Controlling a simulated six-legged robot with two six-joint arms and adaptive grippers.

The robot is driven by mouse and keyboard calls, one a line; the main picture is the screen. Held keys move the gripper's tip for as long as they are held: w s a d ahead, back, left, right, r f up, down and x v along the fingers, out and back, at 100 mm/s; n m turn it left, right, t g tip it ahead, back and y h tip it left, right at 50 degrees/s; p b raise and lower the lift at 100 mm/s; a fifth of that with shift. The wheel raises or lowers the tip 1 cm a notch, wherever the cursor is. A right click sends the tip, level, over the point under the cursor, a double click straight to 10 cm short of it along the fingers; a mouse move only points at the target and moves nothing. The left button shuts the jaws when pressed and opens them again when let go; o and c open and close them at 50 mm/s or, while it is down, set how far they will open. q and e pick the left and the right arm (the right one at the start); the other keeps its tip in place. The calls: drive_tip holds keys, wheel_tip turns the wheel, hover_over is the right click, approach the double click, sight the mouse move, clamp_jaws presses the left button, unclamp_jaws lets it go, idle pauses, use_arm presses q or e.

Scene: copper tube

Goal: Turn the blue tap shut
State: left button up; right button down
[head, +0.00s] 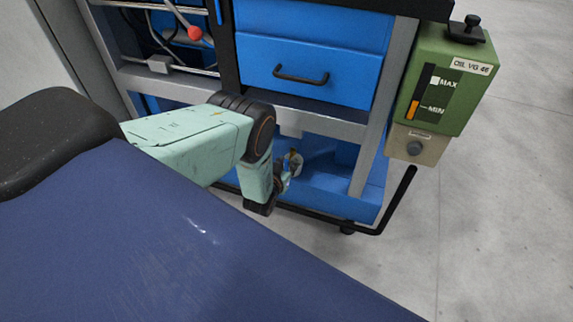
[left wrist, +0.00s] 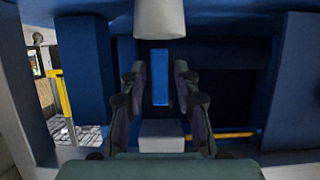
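A narrow bright blue upright piece (left wrist: 160,77), which looks like the blue tap's handle, shows in the middle of the left wrist view. My left gripper (left wrist: 159,88) is open, with one dark finger on each side of this piece. I see no contact between fingers and piece, and the depth between them is hard to judge. In the head view my mint-green left arm reaches down to the lower part of the blue cart, and the left gripper (head: 291,168) is small and partly hidden there. The tap is not clearly seen in the head view. My right gripper is out of view.
The blue cart (head: 310,57) has a drawer handle above my arm and a black rail (head: 400,195) low in front. A green oil tank (head: 440,80) hangs at its right. In the left wrist view a pale cylinder (left wrist: 160,18) is above the fingers. Floor at right is clear.

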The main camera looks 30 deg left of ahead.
use_arm(q)
clamp_jaws()
idle(0.4)
drive_tip(key=n+h+b, duration=0.1)
drive_tip(key=n+t+h+b, duration=0.1)
drive_tip(key=n, duration=0.1)
drive_tip(key=shift+a+f, duration=0.15)
drive_tip(key=shift+a, duration=0.05)
drive_tip(key=shift+s+n+h+b, duration=0.1)
drive_tip(key=shift+n+h+b, duration=0.45)
drive_tip(key=shift+n, duration=0.65)
drive_tip(key=n+t+h, duration=0.1)
drive_tip(key=n, duration=0.1)
drive_tip(key=n+t+h, duration=0.1)
drive_tip(key=n, duration=0.1)
drive_tip(key=shift+f, duration=0.1)
drive_tip(key=n+t, duration=0.1)
drive_tip(key=n, duration=0.3)
drive_tip(key=shift+f+t+h, duration=0.1)
drive_tip(key=shift+t+h, duration=0.25)
drive_tip(key=shift+t, duration=0.05)
drive_tip(key=shift+o, duration=1.1)
unclamp_jaws()
drive_tip(key=shift+a, duration=0.1)
